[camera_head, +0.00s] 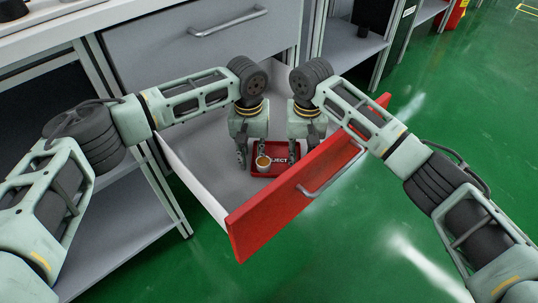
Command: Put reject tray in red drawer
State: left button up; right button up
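The red drawer (270,213) is pulled out, with its red front and metal handle facing right and its grey inside showing. The reject tray (276,159), small and red with white lettering, is inside the drawer's outline near the red front. I cannot tell whether it rests on the drawer floor. A small pale pot (263,164) with a brownish top is in the tray. My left gripper (251,158) points down at the tray's left end, its fingers apart. My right gripper (305,155) points down at its right end, fingers also apart. Contact with the tray is unclear.
A closed grey drawer (207,38) with a handle sits under the bench top at the back. Open grey shelves (125,220) stand at left, another shelf (350,45) at upper right. The green floor (440,110) is clear at right.

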jog(key=shift+r, duration=0.15)
pick_arm(q)
notch_tip(320, 180, up, 12)
pick_arm(e)
notch_tip(320, 180, up, 12)
dwell(0.7)
jog(key=shift+c, duration=0.5)
dwell(0.8)
